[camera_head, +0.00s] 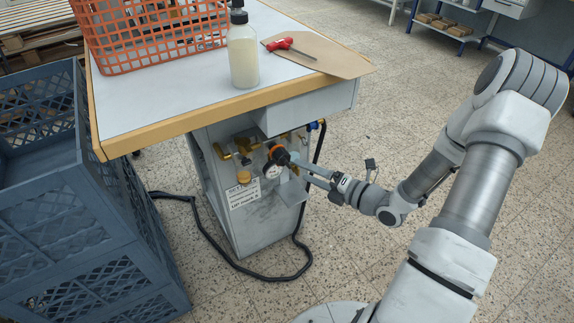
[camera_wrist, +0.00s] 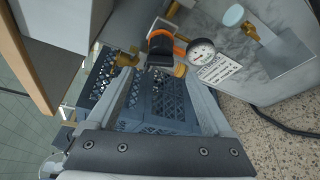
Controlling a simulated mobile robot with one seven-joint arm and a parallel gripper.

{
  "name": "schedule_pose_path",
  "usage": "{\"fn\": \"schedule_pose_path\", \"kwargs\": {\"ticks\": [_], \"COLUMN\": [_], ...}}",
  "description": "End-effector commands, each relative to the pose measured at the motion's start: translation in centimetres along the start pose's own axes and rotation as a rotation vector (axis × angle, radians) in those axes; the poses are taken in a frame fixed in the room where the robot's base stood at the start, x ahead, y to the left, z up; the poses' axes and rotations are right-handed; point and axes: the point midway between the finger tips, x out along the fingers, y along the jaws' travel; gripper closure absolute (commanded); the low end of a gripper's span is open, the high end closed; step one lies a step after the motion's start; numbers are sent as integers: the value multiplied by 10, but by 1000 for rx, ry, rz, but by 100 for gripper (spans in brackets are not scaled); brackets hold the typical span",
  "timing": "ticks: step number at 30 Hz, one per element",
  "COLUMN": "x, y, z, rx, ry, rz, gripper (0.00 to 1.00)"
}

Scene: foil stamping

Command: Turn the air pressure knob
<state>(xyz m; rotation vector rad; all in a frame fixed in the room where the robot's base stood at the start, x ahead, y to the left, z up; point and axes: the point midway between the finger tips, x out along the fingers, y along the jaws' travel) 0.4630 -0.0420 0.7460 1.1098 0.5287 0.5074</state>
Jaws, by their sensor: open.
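The air pressure knob (camera_head: 279,155) is black with an orange ring and sits on the front of the grey cabinet under the table. It also shows in the wrist view (camera_wrist: 161,46), near the top centre. My gripper (camera_head: 298,168) is open and reaches toward the knob from the right. In the wrist view its two fingers (camera_wrist: 158,76) point at the knob, which appears in line with the gap, at or just beyond the fingertips. I cannot tell whether they touch it. A round white gauge (camera_wrist: 202,52) sits beside the knob.
Brass fittings (camera_head: 243,145) and a printed label (camera_head: 243,192) are close to the knob. The tabletop (camera_head: 180,95) overhangs the cabinet, carrying an orange basket, a bottle and a red-handled screwdriver. Blue crates (camera_head: 70,200) stand left. A black hose (camera_head: 215,245) lies on the floor.

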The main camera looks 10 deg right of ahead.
Motion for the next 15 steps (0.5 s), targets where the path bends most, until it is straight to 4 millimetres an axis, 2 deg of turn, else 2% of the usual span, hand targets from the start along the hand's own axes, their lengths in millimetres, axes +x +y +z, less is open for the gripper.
{"fn": "schedule_pose_path", "kwargs": {"ticks": [1, 6, 10, 15], "x": [13, 45, 62, 72], "y": [-1, -1, -1, 0], "z": [-1, -1, -1, 0], "rx": [-1, 0, 0, 1], "ry": [3, 2, 2, 0], "rz": [3, 2, 0, 0], "gripper": [15, 15, 15, 15]}}
